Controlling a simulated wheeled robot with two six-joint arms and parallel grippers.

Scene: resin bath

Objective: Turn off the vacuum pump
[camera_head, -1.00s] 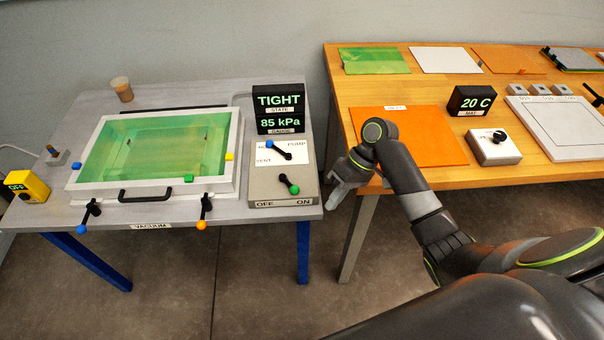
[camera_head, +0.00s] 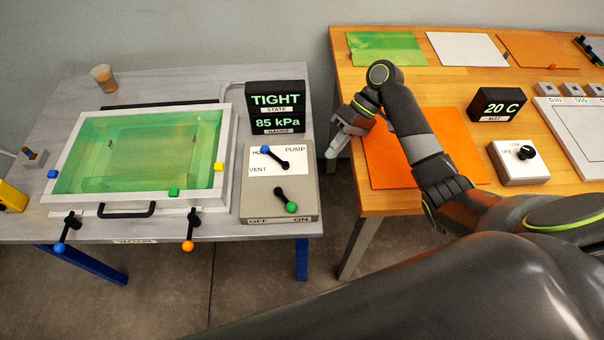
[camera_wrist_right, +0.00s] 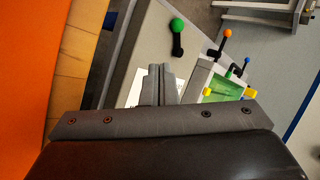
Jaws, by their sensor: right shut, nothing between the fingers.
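The pump control box (camera_head: 249,203) stands at the right end of the grey table. Its lower black lever has a green knob (camera_head: 291,207) on the ON side, above the "OFF" and "ON" labels. Its upper lever has a blue knob (camera_head: 265,149) near the hold label. My right gripper (camera_head: 334,152) is shut and empty, to the right of the box and apart from both levers. In the right wrist view its closed fingers (camera_wrist_right: 158,84) cover part of the white panel, and the green knob (camera_wrist_right: 178,25) shows beyond them. My left gripper is out of view.
A display (camera_head: 276,107) behind the box reads TIGHT and 85 kPa. The framed green bath (camera_head: 140,196) with its front clamps lies to the left. A wooden table (camera_head: 375,202) with an orange sheet (camera_head: 385,172) stands at right, beyond a gap.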

